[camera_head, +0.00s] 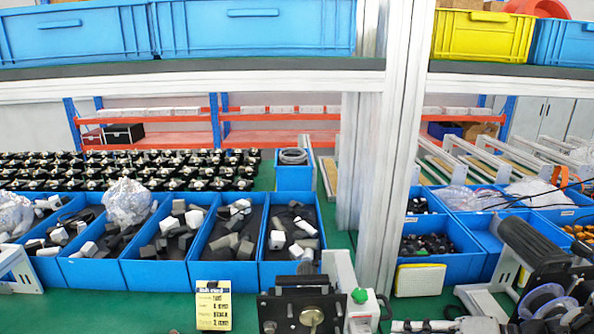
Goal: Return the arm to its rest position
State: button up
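A grey and black jointed part (425,326) shows at the bottom edge, right of centre, and may be the end of my arm. It is cut off by the frame, so I cannot make out its fingers or whether they are open or shut. I see nothing clearly held there. The rest of my arm cannot be told for sure in this view.
Blue bins (160,273) with grey and white blocks line the bench. A black fixture with a brass disc (312,316) stands in front, beside a green button (360,295). A white upright post (395,150) rises right of centre. A black cylindrical device (535,245) stands right.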

jog(key=s+a+g, duration=0.1)
jog(key=a, duration=0.1)
jog(key=s+a+r+n+g+h, duration=0.1)
jog(key=s+a, duration=0.1)
jog(key=s+a+r+g+h, duration=0.1)
jog(key=s+a, duration=0.1)
jog(key=a, duration=0.1)
jog(key=shift+n+g, duration=0.4)
jog(key=s+r+n+t+h, duration=0.2)
jog(key=s+r+h, duration=0.2)
jog(key=s+h, duration=0.5)
jog(key=shift+s+a+n+t+h, duration=0.3)
jog(key=shift+s+a+n+h, duration=0.15)
jog(key=shift+s, duration=0.45)
